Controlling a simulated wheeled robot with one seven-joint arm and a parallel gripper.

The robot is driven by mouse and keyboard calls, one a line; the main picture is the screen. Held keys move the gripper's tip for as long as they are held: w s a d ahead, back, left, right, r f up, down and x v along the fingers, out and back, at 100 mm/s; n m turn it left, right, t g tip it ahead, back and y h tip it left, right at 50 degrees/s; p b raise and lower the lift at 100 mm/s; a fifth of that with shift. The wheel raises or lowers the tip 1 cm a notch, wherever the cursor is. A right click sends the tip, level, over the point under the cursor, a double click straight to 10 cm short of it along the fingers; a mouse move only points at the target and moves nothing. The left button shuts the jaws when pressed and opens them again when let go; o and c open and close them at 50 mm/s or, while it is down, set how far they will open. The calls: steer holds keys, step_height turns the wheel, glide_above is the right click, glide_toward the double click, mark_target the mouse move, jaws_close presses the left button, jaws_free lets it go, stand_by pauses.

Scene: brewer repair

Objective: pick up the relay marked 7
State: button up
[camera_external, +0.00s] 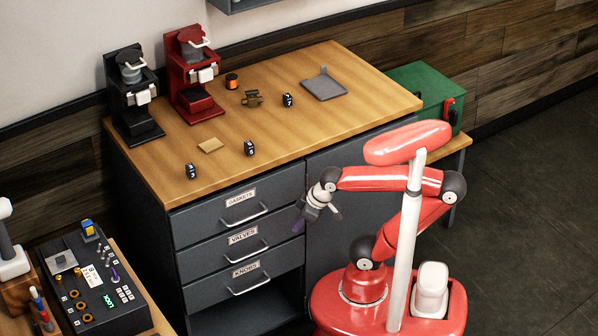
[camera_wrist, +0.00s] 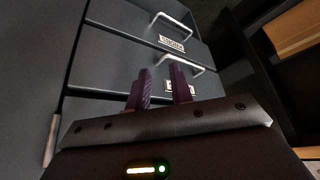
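Three small black relays with white marks stand apart on the wooden bench top: one near the front left (camera_external: 191,171), one nearer the middle (camera_external: 250,148) and one farther back to the right (camera_external: 288,100). Their digits are too small to read surely, so I cannot tell which is marked 7. My gripper (camera_external: 305,221) hangs in front of the cabinet, below the bench top and away from all the relays. In the wrist view, my gripper (camera_wrist: 162,72) has its two purple fingers apart with nothing between them. No relay shows in that view.
A black brewer (camera_external: 132,95) and a red brewer (camera_external: 193,75) stand at the bench's back left. A grey tray (camera_external: 324,84), a tan pad (camera_external: 210,145) and a brass part (camera_external: 252,98) lie on the bench. Drawers (camera_external: 238,238) with protruding handles are below. A green box (camera_external: 420,90) stands right.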

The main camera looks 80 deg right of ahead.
steer(key=o, duration=0.4)
steer(key=shift+o, duration=0.2)
